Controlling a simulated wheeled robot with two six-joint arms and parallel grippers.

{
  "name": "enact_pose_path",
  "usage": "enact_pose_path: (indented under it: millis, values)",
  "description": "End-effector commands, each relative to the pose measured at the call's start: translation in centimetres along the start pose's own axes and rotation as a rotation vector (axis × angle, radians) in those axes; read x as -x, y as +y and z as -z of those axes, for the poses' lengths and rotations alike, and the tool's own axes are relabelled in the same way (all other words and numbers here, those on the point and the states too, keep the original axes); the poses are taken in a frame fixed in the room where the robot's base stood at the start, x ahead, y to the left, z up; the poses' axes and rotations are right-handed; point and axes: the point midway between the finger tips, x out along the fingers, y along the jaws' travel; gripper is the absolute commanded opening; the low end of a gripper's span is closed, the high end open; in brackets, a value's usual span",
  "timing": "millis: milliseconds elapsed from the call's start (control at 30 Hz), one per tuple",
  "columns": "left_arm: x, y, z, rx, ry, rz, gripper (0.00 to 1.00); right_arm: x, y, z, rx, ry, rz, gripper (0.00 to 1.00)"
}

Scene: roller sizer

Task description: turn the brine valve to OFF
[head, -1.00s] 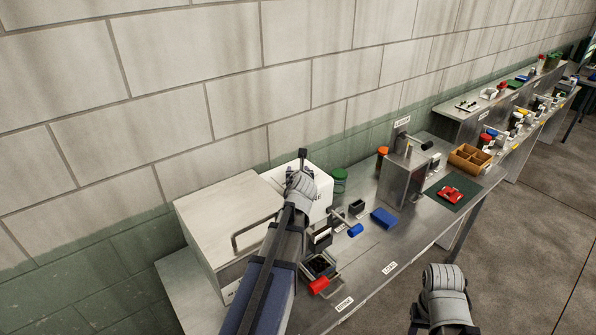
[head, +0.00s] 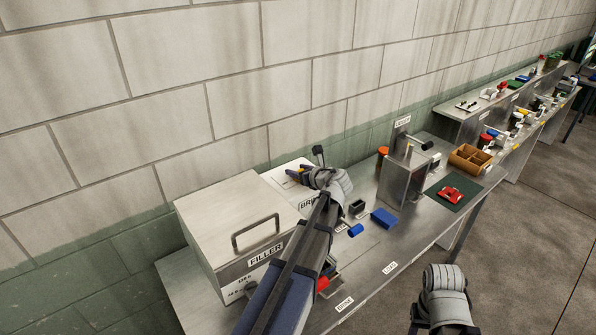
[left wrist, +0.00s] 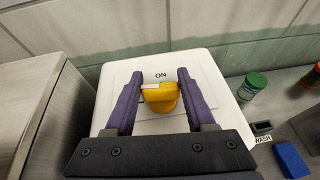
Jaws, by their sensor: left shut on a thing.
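The brine valve is a yellow knob (left wrist: 160,98) on the top of a white box (left wrist: 222,92), with ON printed above it in the left wrist view. The knob's bar lies crosswise and a pale mark on it is at its left. An OFF label is not visible there. My left gripper (left wrist: 158,90) is shut on the knob, one purple finger at each side. In the head view my left gripper (head: 298,174) is over the white box (head: 283,178), and my arm covers much of its front label. My right wrist shows at the lower right; its fingers do not.
A steel box labelled FILLER (head: 265,256) stands close to the left of the white box. A green-lidded jar (left wrist: 253,84) and a blue block (head: 384,217) are to the right. A red car (head: 451,194) lies on a green mat farther along the bench.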

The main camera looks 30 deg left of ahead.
Motion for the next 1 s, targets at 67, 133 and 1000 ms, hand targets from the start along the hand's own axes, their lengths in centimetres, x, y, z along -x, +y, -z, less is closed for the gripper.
enact_pose_path:
  millis: [67,133,1000]
  values:
    - [0.01,-0.12,0.02,0.006,0.001,-0.012,0.00,0.00,0.00,0.00,0.000,0.000,0.000,0.50]
    - [0.01,-0.07,0.04,0.009,0.001,-0.020,0.00,0.00,0.00,0.00,0.000,0.000,0.000,0.50]
    - [0.01,0.01,0.04,0.010,0.002,-0.025,0.85,0.00,0.00,0.00,0.000,0.000,0.000,0.50]
